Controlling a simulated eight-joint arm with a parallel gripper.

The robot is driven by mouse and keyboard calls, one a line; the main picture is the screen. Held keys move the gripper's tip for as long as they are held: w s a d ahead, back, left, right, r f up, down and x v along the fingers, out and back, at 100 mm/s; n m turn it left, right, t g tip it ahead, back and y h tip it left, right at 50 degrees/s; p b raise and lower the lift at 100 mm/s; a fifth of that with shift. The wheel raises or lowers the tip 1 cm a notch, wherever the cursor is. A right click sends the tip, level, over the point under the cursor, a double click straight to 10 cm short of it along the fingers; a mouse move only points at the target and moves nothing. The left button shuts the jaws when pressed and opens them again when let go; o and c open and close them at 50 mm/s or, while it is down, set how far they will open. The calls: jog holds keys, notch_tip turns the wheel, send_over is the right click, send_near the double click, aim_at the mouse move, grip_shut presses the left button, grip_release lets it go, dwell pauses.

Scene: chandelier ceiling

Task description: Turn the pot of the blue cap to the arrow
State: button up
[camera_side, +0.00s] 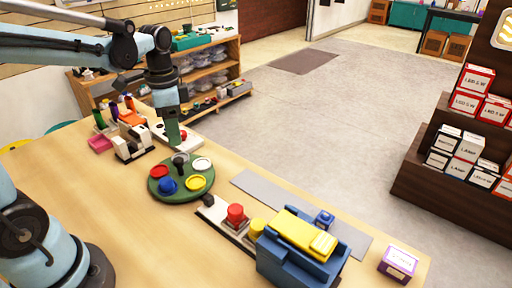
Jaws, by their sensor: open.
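A round green turntable (178,196) lies on the wooden table and carries several small coloured pots. The pot with the blue cap (168,186) is at its front left. A red one (167,170) is behind it, a yellow one (196,183) at the front right and a white one (202,164) at the back right. A dark knob (180,160) stands up near the back of the turntable. My gripper (174,145) points down just above and behind the knob, open and apparently empty. Its fingers are small and partly unclear. I cannot make out an arrow.
A white block fixture (131,145) stands left of the turntable. A base with a red button-like cap (235,212) and a blue box with a yellow top (302,240) are at the right. A purple box (398,263) sits near the table's right end.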

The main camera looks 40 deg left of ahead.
aim_at(180, 159)
jog(key=shift+f, duration=3.8)
jog(key=shift+c, duration=0.3)
grip_shut()
